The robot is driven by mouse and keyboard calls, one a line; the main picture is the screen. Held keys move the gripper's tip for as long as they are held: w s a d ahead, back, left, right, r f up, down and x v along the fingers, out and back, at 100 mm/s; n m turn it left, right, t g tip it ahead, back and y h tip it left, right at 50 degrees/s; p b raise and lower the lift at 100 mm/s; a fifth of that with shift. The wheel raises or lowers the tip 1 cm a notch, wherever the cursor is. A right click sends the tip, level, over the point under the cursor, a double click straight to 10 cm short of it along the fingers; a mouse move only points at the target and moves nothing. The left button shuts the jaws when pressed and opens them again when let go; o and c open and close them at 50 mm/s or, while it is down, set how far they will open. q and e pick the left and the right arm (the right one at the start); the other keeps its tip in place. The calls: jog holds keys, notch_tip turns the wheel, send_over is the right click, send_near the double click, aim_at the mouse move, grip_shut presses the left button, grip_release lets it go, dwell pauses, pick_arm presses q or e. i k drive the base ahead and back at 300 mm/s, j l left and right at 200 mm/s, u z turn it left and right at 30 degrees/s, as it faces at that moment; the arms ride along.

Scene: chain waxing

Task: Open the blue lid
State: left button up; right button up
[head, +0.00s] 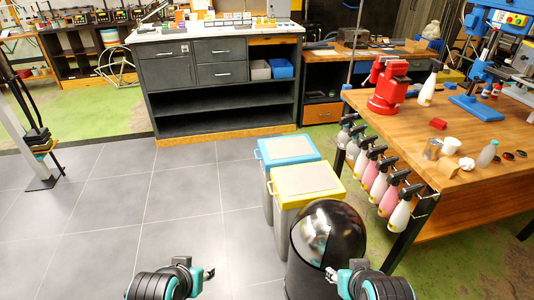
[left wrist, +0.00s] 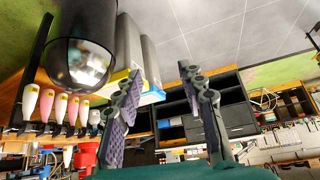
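The blue lid (head: 288,149) has a blue rim around a grey top panel. It lies flat and closed on a grey bin at the middle of the head view. A strip of it shows upside down behind the fingers in the left wrist view (left wrist: 152,98). My left gripper (head: 208,273) is low in the head view, well in front of the bin and to its left. Its two fingers stand apart and empty in the left wrist view (left wrist: 161,72). My right gripper (head: 331,273) is in front of the black domed bin; its opening is unclear.
A yellow-lidded bin (head: 306,184) stands directly in front of the blue-lidded one, and a black domed bin (head: 326,252) is nearer still. A wooden workbench (head: 456,190) with hanging spray bottles (head: 379,180) is on the right. The tiled floor (head: 190,205) to the left is clear.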

aim_at(282, 151)
jog(key=j+z, duration=0.15)
jog(key=k+j+z, duration=0.15)
jog(key=j, duration=0.2)
jog(key=i+j+z, duration=0.15)
jog(key=z, duration=0.2)
jog(key=i+j+z, duration=0.15)
jog(key=z, duration=0.25)
jog(key=j+z, duration=0.35)
jog(key=i+j+z, duration=0.1)
jog(key=j, duration=0.45)
jog(key=i+j+z, duration=0.1)
jog(key=j, duration=0.5)
jog(key=i+j+z, duration=0.1)
jog(key=j, duration=0.5)
jog(key=i+j+z, duration=0.1)
jog(key=j, duration=0.5)
jog(key=i, duration=0.1)
